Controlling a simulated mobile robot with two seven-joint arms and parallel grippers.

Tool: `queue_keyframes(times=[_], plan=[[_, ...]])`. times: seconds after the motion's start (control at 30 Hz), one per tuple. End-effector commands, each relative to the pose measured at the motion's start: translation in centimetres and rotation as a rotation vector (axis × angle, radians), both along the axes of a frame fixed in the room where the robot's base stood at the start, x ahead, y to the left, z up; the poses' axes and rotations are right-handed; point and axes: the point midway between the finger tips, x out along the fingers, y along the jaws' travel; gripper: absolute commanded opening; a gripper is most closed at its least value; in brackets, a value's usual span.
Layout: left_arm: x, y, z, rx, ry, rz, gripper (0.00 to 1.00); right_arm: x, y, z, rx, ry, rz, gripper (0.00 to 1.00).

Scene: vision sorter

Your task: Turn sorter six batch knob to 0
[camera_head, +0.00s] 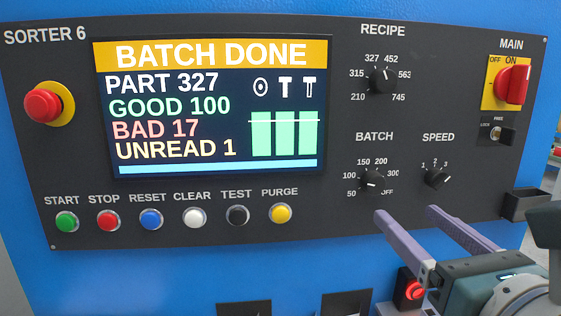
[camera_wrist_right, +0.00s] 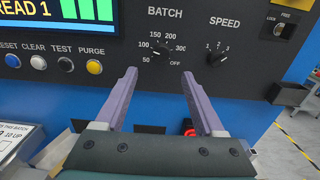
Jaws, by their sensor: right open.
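The black batch knob (camera_head: 371,179) is on the dark panel of sorter 6, under the BATCH label. Its dial is marked 50, 100, 150, 200, 300 and OFF; I see no 0. The white pointer is too small to read surely. My right gripper (camera_head: 406,211) is open and empty, below and right of the knob in the head view. In the right wrist view the batch knob (camera_wrist_right: 162,49) shows just beyond and between the open fingertips (camera_wrist_right: 158,73), not touched. My left gripper is not in view.
The speed knob (camera_head: 437,178) is close on the right, and the recipe knob (camera_head: 382,80) is above. The red main switch (camera_head: 513,84) and a small black holder (camera_head: 526,204) are farther right. The screen (camera_head: 212,105) reads BATCH DONE; several buttons line up below it.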

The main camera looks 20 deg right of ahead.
Motion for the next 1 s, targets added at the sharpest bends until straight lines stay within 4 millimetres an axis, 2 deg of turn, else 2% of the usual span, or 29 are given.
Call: queue_keyframes(times=[0.27, 0.5, 0.7, 0.93, 1.0], plan=[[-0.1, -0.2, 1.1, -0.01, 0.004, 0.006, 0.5, 4.5, -1.1, 0.2, 0.003, -0.004, -0.003, 0.71], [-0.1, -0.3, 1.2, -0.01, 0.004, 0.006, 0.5, 8.0, -2.0, 0.0, 0.007, -0.003, -0.003, 0.71], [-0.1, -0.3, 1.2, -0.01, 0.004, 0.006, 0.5, 9.0, -2.3, -0.1, 0.008, -0.002, -0.004, 0.71], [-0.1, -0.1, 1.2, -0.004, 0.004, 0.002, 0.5, 9.1, -2.2, -0.1, 0.008, -0.002, -0.004, 0.71], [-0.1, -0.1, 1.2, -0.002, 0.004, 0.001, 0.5, 9.1, -2.2, -0.1, 0.008, -0.002, -0.003, 0.64]])
